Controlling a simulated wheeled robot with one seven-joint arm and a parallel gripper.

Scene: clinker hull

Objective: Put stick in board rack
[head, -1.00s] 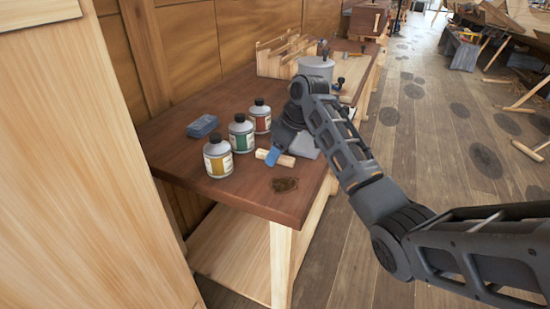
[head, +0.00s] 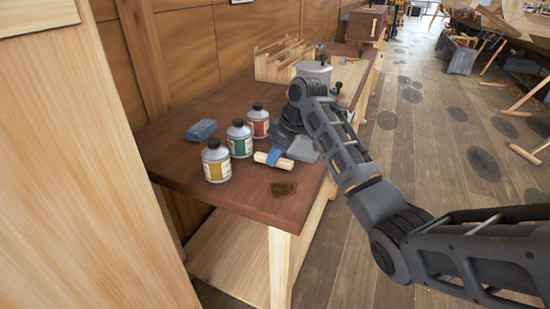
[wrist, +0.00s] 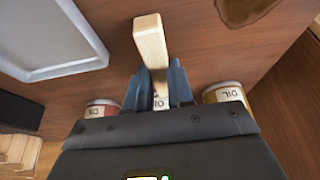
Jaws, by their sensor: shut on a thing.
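The stick (head: 284,163) is a short pale wooden bar, seen over the near part of the brown bench top. My gripper (head: 272,157) is shut on it, with blue fingers around its middle. In the wrist view the stick (wrist: 151,42) stands out between my fingers (wrist: 160,88); its far part is hidden by them. I cannot tell whether it touches the bench. The board rack (head: 272,67), a pale wooden stand with upright dividers, is farther back on the bench against the wall, beyond my gripper.
Three labelled bottles, yellow (head: 216,162), green (head: 239,139) and red (head: 259,122), stand left of my gripper. A grey tray (head: 303,149) lies right of the gripper. A dark stain (head: 283,188) marks the clear front.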

